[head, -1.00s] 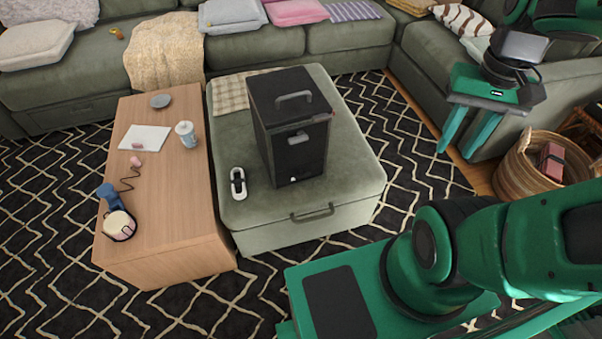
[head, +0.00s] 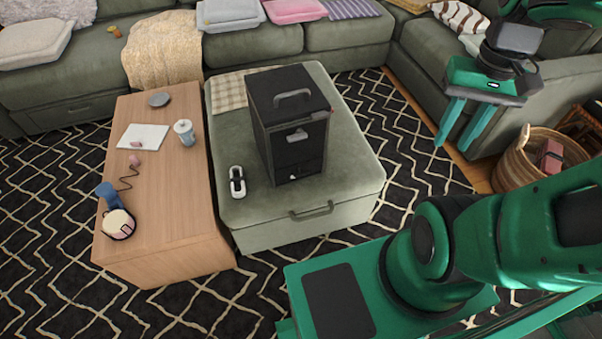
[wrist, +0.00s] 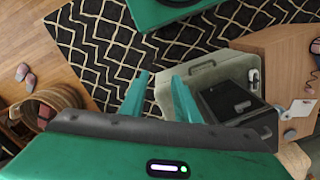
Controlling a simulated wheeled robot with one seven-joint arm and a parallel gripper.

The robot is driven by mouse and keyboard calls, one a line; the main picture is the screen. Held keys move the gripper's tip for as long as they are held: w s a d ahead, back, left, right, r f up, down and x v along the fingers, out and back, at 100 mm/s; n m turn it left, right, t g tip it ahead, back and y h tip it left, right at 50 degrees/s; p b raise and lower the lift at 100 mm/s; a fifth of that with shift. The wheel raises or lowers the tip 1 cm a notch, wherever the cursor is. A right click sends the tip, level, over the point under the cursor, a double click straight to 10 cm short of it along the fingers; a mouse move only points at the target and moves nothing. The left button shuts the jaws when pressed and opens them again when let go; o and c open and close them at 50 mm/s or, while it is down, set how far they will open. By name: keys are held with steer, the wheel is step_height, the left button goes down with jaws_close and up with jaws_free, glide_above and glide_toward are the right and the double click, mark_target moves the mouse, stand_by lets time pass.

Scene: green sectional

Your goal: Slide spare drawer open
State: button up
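A black box (head: 290,125) with a grey top handle and a small front handle (head: 297,136) stands on the green ottoman (head: 345,160). The ottoman has a grey handle (head: 311,211) on its front. Another front with a handle (head: 78,108) is in the sofa base at far left. I cannot tell which is the spare drawer; none of these shows an open gap. My gripper (head: 453,147) is open and empty, in the air right of the ottoman. In the wrist view my gripper (wrist: 162,76) points toward the ottoman (wrist: 190,76); the black box (wrist: 225,97) is partly hidden.
A wooden table (head: 165,200) with a cup, a paper, a headset-like item and a disc stands left of the ottoman. A white device (head: 237,181) lies beside the box. A wicker basket (head: 515,165) is at right.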

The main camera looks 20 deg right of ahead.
steer(key=w+f+n+g+y, duration=0.1)
steer(key=w+f+n+y, duration=0.1)
steer(key=w+f, duration=0.7)
steer(key=t+y, duration=0.6)
steer(key=y, duration=0.8)
glide_toward(302, 172)
steer(key=shift+s+d+f+n, duration=0.4)
steer(key=shift+s+d+f, duration=0.05)
steer(key=shift+s+d, duration=0.2)
steer(key=shift+w+a+f+m+t+y, duration=0.3)
steer(key=shift+a+f+t+y, duration=0.1)
steer(key=shift+a+t+y, duration=0.1)
steer(key=x, duration=1)
steer(key=shift+a, duration=0.25)
jaws_close()
